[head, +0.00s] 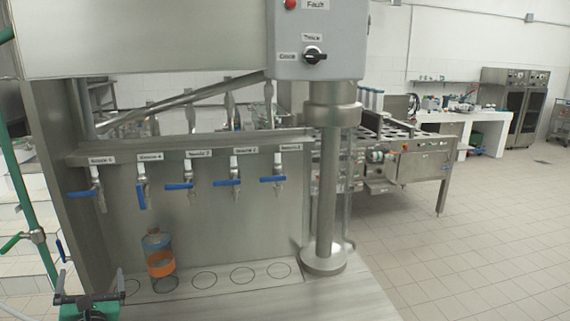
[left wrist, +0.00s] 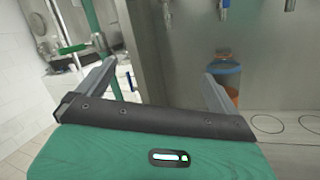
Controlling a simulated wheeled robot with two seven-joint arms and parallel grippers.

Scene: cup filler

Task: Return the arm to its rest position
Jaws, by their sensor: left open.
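My left gripper (head: 89,284) is at the bottom left corner of the head view, open and empty. Its two fingers are spread apart in the left wrist view (left wrist: 160,72), with nothing between them. A cup (head: 159,262) with an orange lower part and a bluish upper part stands upright on the steel ledge, below the second nozzle from the left. The cup also shows in the left wrist view (left wrist: 226,72), behind the right finger, which partly covers it. The gripper is to the left of the cup and apart from it. My right gripper is not in view.
Several nozzles with blue handles line the steel panel (head: 225,215); the second handle from the left (head: 141,196) hangs down, the others lie roughly level. A thick post (head: 326,190) stands to the right. A green-handled pipe (head: 30,190) is at the left. Open floor (head: 490,230) lies right.

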